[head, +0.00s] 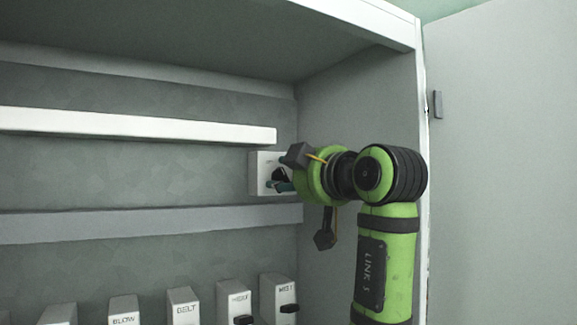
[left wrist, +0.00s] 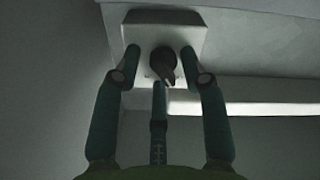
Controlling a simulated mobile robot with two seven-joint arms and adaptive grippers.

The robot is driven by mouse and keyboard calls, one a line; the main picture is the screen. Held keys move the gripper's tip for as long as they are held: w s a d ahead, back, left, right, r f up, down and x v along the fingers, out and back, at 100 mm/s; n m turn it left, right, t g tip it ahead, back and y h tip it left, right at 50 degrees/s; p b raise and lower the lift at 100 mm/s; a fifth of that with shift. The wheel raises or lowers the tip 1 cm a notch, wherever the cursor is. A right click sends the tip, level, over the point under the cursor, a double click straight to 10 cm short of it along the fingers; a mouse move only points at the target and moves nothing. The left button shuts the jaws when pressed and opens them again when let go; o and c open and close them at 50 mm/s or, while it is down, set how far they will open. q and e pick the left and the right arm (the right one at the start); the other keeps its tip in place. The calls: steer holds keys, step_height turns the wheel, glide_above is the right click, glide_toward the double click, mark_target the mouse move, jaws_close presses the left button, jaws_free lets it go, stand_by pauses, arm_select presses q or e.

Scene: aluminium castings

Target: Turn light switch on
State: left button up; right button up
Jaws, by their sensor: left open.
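The light switch is a pale square box (head: 257,160) on the back wall of a grey cabinet, near its right side wall. It carries a dark rotary knob. In the left wrist view the box (left wrist: 165,24) is at the top and the knob (left wrist: 162,62) points down and slightly right. My left gripper (head: 284,178) is at the switch, partly hiding the box and knob. In the left wrist view its three green fingers (left wrist: 160,68) are spread around the knob, with gaps visible at the sides. Contact cannot be told. My right gripper is not in view.
A long white bar (head: 130,125) runs along the back wall left of the switch, with a grey ledge (head: 130,223) below. Several labelled switch boxes, including BELT (head: 185,308), line the bottom. The cabinet's side wall (head: 345,110) is close behind my arm.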

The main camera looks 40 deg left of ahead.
arm_select(q)
steer(key=shift+s+r, duration=0.1)
jaws_close()
steer(key=m+b, duration=0.2)
steer(key=m, duration=0.3)
steer(key=shift+d, duration=0.1)
steer(key=m+b, duration=0.1)
steer(key=m, duration=0.3)
steer(key=shift+m+b, duration=0.55)
steer(key=shift+m, duration=0.85)
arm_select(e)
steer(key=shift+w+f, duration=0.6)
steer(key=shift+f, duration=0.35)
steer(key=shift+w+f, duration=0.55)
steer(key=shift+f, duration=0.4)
arm_select(q)
steer(key=shift+f, duration=0.25)
